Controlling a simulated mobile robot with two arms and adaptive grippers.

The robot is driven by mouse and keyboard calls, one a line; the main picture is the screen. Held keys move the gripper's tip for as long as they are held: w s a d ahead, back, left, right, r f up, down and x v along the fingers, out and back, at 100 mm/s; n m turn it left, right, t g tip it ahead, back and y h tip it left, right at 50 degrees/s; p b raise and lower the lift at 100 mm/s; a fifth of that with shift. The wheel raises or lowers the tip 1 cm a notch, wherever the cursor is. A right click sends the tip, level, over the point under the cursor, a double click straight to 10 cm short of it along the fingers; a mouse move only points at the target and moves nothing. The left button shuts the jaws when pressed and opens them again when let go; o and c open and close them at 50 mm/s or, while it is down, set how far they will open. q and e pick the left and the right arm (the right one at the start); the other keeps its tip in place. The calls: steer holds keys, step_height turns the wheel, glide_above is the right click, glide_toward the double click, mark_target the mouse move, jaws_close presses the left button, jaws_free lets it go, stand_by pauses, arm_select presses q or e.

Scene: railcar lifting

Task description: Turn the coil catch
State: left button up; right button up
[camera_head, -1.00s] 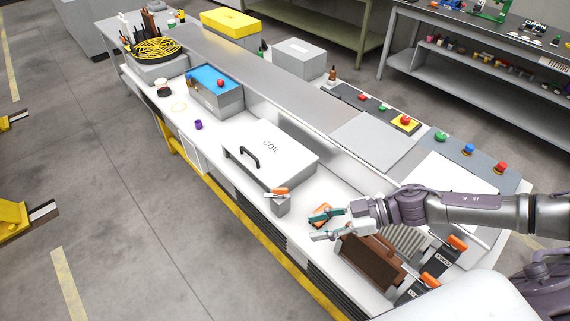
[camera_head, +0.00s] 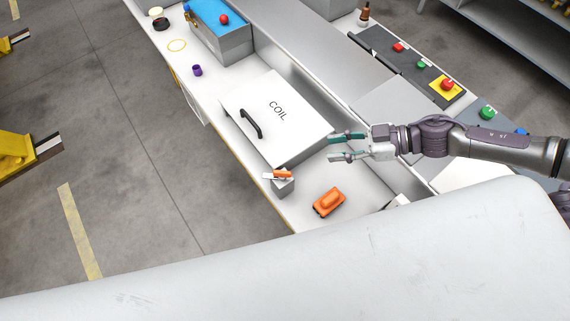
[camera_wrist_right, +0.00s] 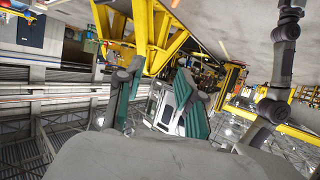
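The coil catch (camera_head: 278,176) is a small orange and white lever on top of a grey block, at the front corner of the COIL box (camera_head: 278,112). The box has a white lid lettered COIL and a black handle (camera_head: 251,124); the lid looks closed. My right gripper (camera_head: 336,147) is open and empty, at the right edge of the box in the head view, apart from the catch. Its teal fingers are also spread in the right wrist view (camera_wrist_right: 158,98), which shows neither the catch nor the box. My left gripper is not in view.
An orange object (camera_head: 328,202) lies on the white bench right of the catch. A button panel (camera_head: 408,66) runs along the far side. Bench in front of the cup is clear.

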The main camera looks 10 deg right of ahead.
step_height(320, 180, down, 3)
steer(key=s+b, duration=0.1)
steer(key=b, duration=0.7)
glide_toward(283, 172)
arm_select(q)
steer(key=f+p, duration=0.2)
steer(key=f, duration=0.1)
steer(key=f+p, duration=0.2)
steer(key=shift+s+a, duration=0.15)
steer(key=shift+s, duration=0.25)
arm_select(e)
steer(key=x, duration=1)
steer(key=shift+w, duration=0.1)
steer(key=shift+c, duration=0.3)
jaws_close()
